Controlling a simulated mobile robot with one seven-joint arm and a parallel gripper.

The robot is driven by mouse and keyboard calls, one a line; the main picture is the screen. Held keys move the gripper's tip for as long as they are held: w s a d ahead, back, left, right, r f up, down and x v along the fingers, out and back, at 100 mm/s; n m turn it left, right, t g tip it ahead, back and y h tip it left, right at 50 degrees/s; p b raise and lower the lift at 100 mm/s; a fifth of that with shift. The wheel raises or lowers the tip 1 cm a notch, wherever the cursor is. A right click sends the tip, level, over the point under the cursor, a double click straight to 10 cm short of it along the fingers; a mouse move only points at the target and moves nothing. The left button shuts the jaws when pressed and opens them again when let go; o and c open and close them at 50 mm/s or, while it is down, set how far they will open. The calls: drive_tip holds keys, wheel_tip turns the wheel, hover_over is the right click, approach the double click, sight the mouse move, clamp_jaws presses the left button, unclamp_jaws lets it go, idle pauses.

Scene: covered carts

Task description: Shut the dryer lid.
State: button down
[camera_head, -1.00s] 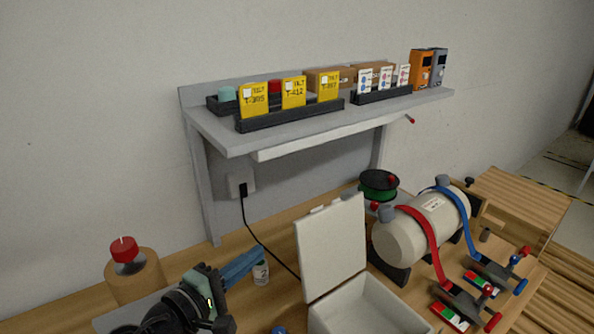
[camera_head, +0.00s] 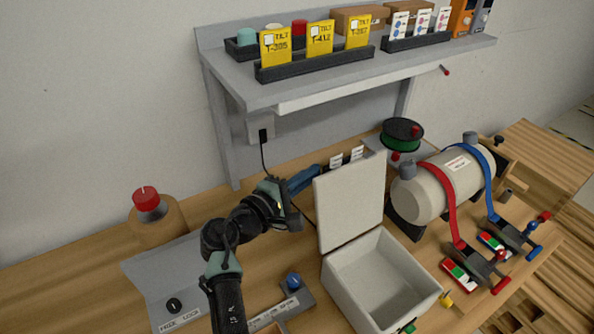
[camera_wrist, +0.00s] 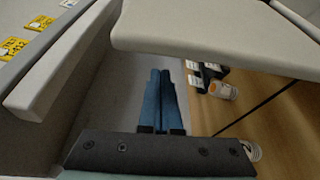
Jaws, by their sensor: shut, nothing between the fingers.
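The dryer is a white open-topped box (camera_head: 337,290) on the wooden bench in the head view. Its white lid (camera_head: 350,204) stands upright at the back edge, open. My gripper (camera_head: 312,174) is behind and to the left of the lid, its blue fingers shut and empty, the tips close to the lid's upper left edge. In the wrist view the shut blue fingers (camera_wrist: 163,85) point forward, and a white panel, seemingly the lid (camera_wrist: 200,35), spans the top right. I cannot tell whether the fingers touch it.
A grey shelf (camera_head: 300,83) with yellow tags overhangs the bench behind. A cream tank (camera_head: 430,195) with red and blue straps stands right of the box. A green spool (camera_head: 402,136) sits behind the tank.

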drive_tip(key=shift+s+d+r+p, duration=0.2)
drive_tip(key=shift+s+d+p, duration=0.15)
drive_tip(key=shift+s, duration=0.15)
drive_tip(key=shift+s+d+r+p, duration=0.2)
drive_tip(key=shift+s+d, duration=0.15)
drive_tip(key=shift+s, duration=0.1)
drive_tip(key=shift+f+b, duration=0.1)
drive_tip(key=shift+b, duration=0.3)
